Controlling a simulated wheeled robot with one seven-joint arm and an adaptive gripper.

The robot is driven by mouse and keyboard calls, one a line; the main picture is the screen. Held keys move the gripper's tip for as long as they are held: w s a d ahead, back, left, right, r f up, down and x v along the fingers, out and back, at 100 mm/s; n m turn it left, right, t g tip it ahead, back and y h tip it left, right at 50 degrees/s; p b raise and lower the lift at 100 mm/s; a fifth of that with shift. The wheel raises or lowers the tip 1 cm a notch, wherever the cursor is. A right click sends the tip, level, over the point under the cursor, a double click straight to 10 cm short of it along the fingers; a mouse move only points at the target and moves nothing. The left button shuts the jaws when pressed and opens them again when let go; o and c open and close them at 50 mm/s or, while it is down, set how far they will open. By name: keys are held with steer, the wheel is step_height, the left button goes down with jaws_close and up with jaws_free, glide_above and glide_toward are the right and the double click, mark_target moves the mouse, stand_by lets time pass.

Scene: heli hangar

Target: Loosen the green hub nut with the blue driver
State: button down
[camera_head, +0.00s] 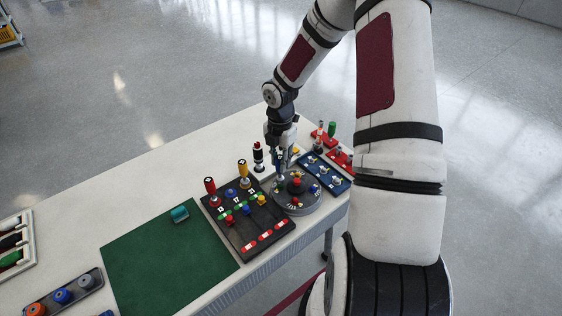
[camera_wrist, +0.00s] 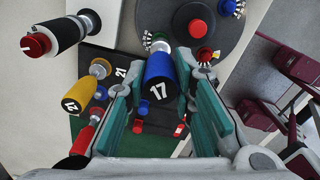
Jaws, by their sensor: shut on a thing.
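My gripper (camera_wrist: 160,85) is shut on the blue driver (camera_wrist: 158,75), whose "17" label faces the wrist camera. In the head view my gripper (camera_head: 279,152) holds the driver low over the left side of the round grey hub (camera_head: 306,207). The hub carries a red centre knob (camera_wrist: 197,28), a blue nut (camera_wrist: 227,7) and a red nut (camera_wrist: 204,55) with small dial marks beside them. Whether the driver tip touches a nut is hidden.
A blue tray (camera_head: 338,187) and red blocks (camera_head: 340,157) lie right. A green mat (camera_head: 165,260) with a teal block (camera_head: 180,214) lies left.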

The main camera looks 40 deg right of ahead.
steer(key=shift+r, duration=0.15)
steer(key=shift+r+p, duration=1.1)
steer(key=shift+r, duration=0.9)
